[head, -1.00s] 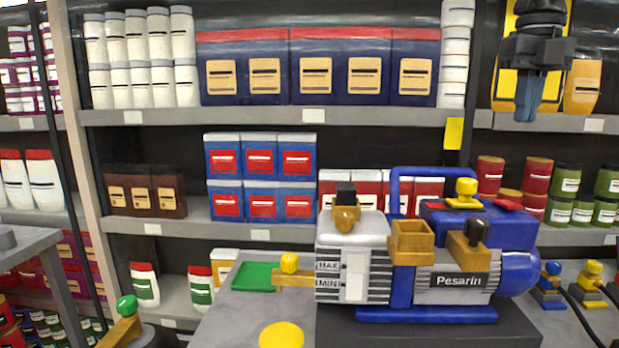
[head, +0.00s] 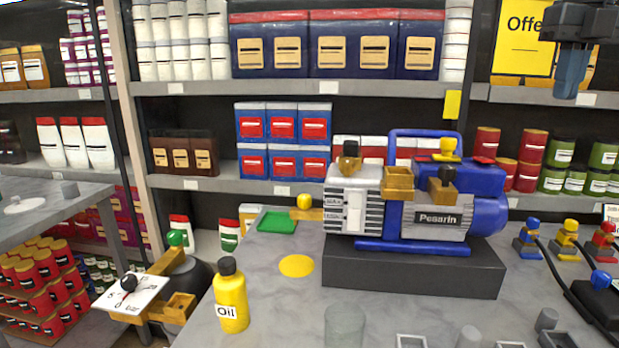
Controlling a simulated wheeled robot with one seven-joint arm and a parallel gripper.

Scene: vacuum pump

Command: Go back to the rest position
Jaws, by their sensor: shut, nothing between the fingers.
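My gripper (head: 571,76) hangs at the top right of the head view, pointing down with its fingers together. It is shut and holds nothing. It is in front of the back shelves, above and to the right of the blue and white vacuum pump (head: 490,215). It is clear of the pump and the table. The upper part of my gripper is cut off by the picture's top edge.
The pump stands on a dark block (head: 412,272) on the grey table (head: 275,325). A yellow oil bottle (head: 231,298) stands at the table's left edge, near a white gauge (head: 130,297). Coloured plugs (head: 565,240) with cables are at right. Stocked shelves (head: 300,88) line the back.

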